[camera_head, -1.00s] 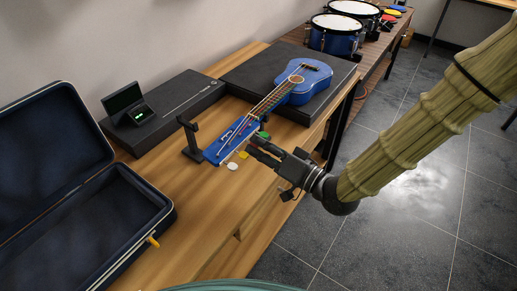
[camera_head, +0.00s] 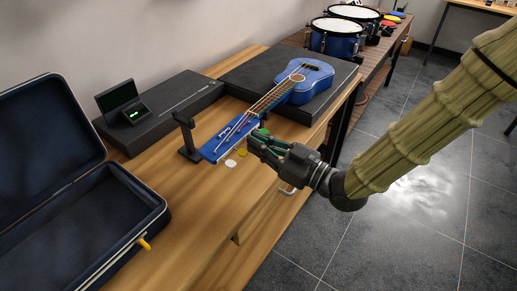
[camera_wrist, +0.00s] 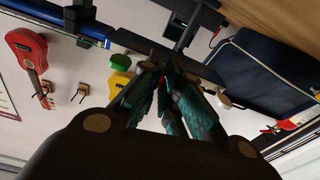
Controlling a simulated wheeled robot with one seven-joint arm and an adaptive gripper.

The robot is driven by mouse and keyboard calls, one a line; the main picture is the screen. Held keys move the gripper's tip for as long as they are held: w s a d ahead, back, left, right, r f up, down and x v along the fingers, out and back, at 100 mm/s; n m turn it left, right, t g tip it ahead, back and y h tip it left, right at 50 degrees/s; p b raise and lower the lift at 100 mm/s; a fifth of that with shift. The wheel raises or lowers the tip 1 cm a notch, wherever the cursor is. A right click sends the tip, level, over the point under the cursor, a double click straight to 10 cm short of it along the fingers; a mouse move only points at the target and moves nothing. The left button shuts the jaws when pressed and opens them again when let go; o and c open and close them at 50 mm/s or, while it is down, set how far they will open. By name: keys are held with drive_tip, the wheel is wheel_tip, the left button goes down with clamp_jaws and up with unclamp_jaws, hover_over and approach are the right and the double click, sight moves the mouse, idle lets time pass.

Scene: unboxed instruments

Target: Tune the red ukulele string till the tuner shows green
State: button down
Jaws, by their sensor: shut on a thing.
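The blue ukulele (camera_head: 302,80) lies with its body on a black case and its headstock (camera_head: 228,139) toward the stand. My gripper (camera_head: 252,141) is at the headstock's right edge, its fingers closed together on a tuning peg that they hide. A white peg (camera_head: 231,163), a yellow peg (camera_head: 243,153) and a green peg (camera_head: 263,132) show around the fingertips. In the wrist view my gripper (camera_wrist: 170,62) is shut, with the yellow peg (camera_wrist: 120,62) to its left.
A black neck stand (camera_head: 187,138) is close left of the headstock. An open dark case (camera_head: 110,205) fills the front left of the wooden table (camera_head: 205,205). Drums (camera_head: 334,37) stand at the back. The floor on the right is free.

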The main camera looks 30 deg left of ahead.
drive_tip(key=shift+n+g+b, duration=0.3)
drive_tip(key=shift+n+b, duration=0.95)
drive_tip(key=shift+n, duration=1.15)
drive_tip(key=c, duration=1.6)
unclamp_jaws()
drive_tip(key=shift+s+d+f, duration=0.15)
drive_tip(key=shift+s+d, duration=0.05)
drive_tip(key=shift+d, duration=1.85)
drive_tip(key=shift+s+d+f, duration=0.1)
drive_tip(key=shift+s+d, duration=0.05)
drive_tip(key=shift+d, duration=1.85)
